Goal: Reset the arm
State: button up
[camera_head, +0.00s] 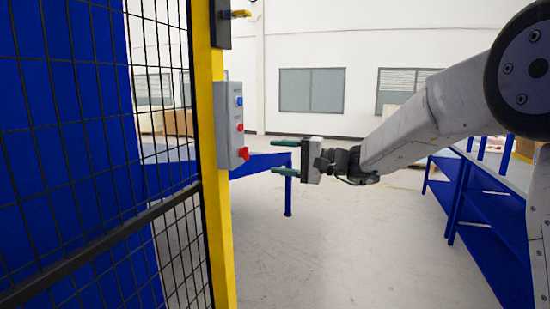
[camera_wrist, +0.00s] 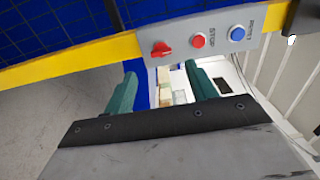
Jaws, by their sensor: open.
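My gripper (camera_head: 283,157) is at the end of my arm, which reaches in from the right in the head view. Its two green fingers are apart with nothing between them, and they point left toward a grey control box (camera_head: 231,125). A gap shows between the fingertips and the box. In the wrist view the fingers of my gripper (camera_wrist: 158,82) also stand apart. There the control box (camera_wrist: 216,40) lies beyond them, with a red knob (camera_wrist: 160,49), a red stop button (camera_wrist: 198,41) and a blue button (camera_wrist: 237,34).
A yellow post (camera_head: 208,170) carries the box, beside a black mesh fence (camera_head: 95,130) with a blue panel behind it. A blue table (camera_head: 262,162) stands behind the gripper. Blue shelving (camera_head: 480,205) is at the right. The floor (camera_head: 340,240) below the arm is clear.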

jog(key=s+d+f+n+g+h, duration=0.1)
jog(key=s+d+f+g+h, duration=0.15)
jog(key=s+f, duration=0.45)
jog(key=s+d+f+n+g+h, duration=0.1)
jog(key=s+d+f+g+h, duration=0.2)
jog(key=s, duration=0.8)
jog(key=s+d+f+n+h, duration=0.1)
jog(key=s+d+h, duration=0.4)
jog(key=s+d, duration=0.4)
jog(key=s+d+f+h, duration=0.1)
jog(key=s+d+h, duration=0.5)
jog(key=s, duration=1)
jog(key=d, duration=0.3)
jog(key=shift+f+n+t, duration=0.2)
jog(key=shift+n+t, duration=0.15)
jog(key=shift+n, duration=0.05)
